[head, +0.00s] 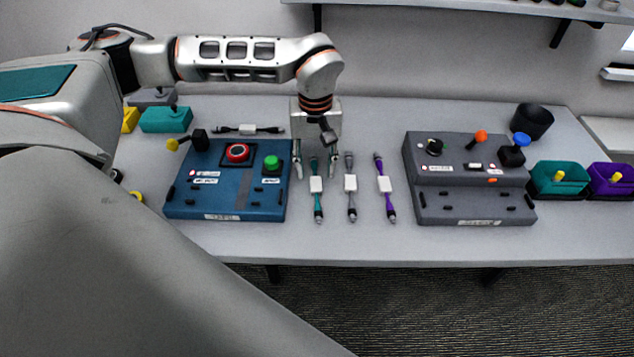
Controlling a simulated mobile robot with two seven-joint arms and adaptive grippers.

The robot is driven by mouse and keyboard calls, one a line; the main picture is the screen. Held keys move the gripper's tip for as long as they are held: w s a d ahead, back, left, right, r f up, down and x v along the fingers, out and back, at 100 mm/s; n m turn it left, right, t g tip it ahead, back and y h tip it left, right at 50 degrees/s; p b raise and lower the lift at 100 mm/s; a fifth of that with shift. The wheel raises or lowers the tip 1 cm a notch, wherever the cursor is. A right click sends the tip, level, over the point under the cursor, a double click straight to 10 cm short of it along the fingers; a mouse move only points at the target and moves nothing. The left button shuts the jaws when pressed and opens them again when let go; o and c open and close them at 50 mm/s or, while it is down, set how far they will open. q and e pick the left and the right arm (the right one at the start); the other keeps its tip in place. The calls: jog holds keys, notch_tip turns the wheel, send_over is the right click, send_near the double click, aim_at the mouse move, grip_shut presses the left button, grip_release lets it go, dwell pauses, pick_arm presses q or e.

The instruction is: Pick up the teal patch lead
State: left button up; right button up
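The teal patch lead (318,203) lies on the table between the blue console and a grey lead, with a white label around its middle. My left gripper (315,176) points down over the upper part of this lead. Its two fingers are spread, one on each side of the lead, and it appears empty. The lead's top end is close below the gripper's palm. I cannot tell exactly how high the fingertips are above the table. My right gripper is not in view.
A grey lead (351,200) and a purple lead (388,202) lie just right. A blue console (228,201) stands left and a grey console (470,205) right. Teal (556,188) and purple (608,190) bins stand far right. A black lead (247,130) lies behind the blue console.

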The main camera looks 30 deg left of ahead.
aim_at(316, 181)
pick_arm(q)
notch_tip(316, 181, down, 4)
jog(key=shift+w+a+f, duration=0.1)
jog(key=shift+f, duration=0.15)
grip_shut()
jog(key=shift+r, duration=0.2)
